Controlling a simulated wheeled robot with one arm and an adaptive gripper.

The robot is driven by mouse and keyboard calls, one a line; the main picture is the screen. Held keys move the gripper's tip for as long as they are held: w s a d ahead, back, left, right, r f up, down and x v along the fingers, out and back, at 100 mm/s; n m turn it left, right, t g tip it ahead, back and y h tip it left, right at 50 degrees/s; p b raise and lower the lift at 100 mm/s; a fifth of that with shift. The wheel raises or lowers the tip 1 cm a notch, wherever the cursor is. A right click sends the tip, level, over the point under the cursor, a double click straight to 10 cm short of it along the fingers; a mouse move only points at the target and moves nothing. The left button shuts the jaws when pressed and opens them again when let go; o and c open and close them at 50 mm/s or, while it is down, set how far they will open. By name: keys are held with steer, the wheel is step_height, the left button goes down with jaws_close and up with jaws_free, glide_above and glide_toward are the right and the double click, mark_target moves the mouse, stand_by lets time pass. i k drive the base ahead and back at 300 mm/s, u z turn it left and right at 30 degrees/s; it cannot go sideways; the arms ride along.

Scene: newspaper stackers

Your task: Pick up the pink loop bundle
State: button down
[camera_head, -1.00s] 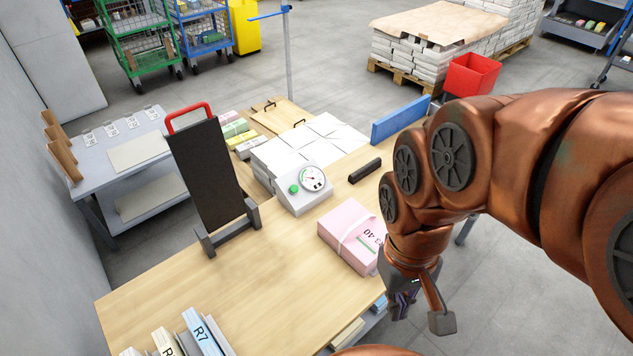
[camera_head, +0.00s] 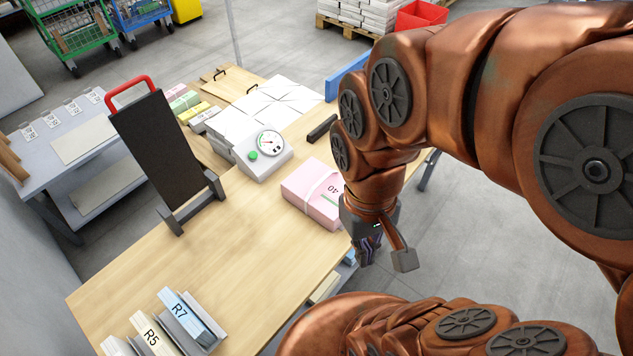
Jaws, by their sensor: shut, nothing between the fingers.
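A pink bundle (camera_head: 312,195) with a white band around it and "40" on its top lies flat near the right edge of the wooden table (camera_head: 240,225). My arm covers part of its right end. My gripper (camera_head: 368,252) points down just to the right of the bundle, past the table's edge. Its dark fingers are small and partly hidden in this view; they are shut and hold nothing. The gripper looks apart from the bundle, though its exact height cannot be told.
A dial scale (camera_head: 264,155) and a black bar (camera_head: 322,128) are behind the bundle. A dark upright stand with a red handle (camera_head: 128,90) is to the left. Labelled binders (camera_head: 190,318) stand at the front. White paper stacks (camera_head: 265,105) lie at the back. The table's middle is clear.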

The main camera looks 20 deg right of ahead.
mark_target(315, 188)
steer(key=u, duration=3.4)
steer(key=k, duration=1.8)
steer(key=z, duration=1.1)
